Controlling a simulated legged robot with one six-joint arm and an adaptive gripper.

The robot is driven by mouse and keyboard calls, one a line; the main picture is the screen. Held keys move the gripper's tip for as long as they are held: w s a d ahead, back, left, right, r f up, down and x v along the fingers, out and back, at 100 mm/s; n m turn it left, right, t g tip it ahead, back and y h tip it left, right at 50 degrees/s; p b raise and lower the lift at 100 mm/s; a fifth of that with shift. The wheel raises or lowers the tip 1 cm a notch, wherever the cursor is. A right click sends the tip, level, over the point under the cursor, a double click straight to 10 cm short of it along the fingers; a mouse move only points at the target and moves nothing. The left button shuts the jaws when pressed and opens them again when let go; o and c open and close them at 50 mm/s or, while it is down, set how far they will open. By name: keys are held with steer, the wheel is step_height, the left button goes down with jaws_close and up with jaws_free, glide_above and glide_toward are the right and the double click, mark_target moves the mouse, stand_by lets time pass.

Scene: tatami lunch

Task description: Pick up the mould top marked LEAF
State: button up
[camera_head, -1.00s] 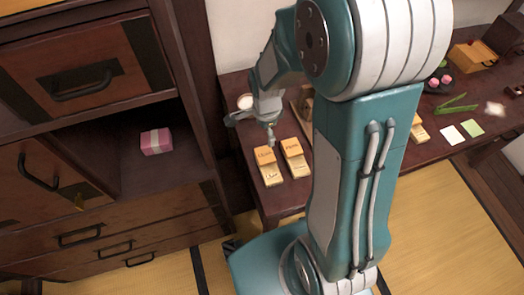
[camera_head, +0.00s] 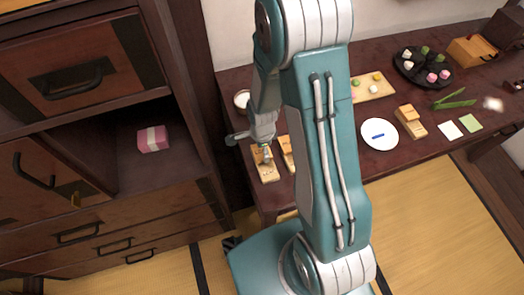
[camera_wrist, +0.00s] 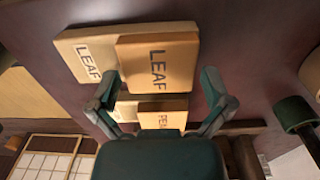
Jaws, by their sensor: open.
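The mould top marked LEAF (camera_wrist: 158,65) is an orange wooden block in the middle of the wrist view. It rests on a paler base (camera_wrist: 84,42) with its own LEAF label. In the head view the mould top (camera_head: 257,157) is at the table's left end, partly hidden by my gripper (camera_head: 264,150). In the wrist view my gripper (camera_wrist: 161,76) is open and empty, with one finger on each side of the block's near part. I cannot tell how far the fingertips are above it.
A second mould (camera_wrist: 163,119), its label starting PE, lies close beside the LEAF one; in the head view this mould (camera_head: 286,153) is partly behind my arm. A white cup (camera_head: 242,99) stands behind. A white plate (camera_head: 380,134) and another mould (camera_head: 411,121) are farther right.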

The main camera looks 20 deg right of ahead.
steer(key=shift+a+f, duration=0.15)
steer(key=c, duration=0.7)
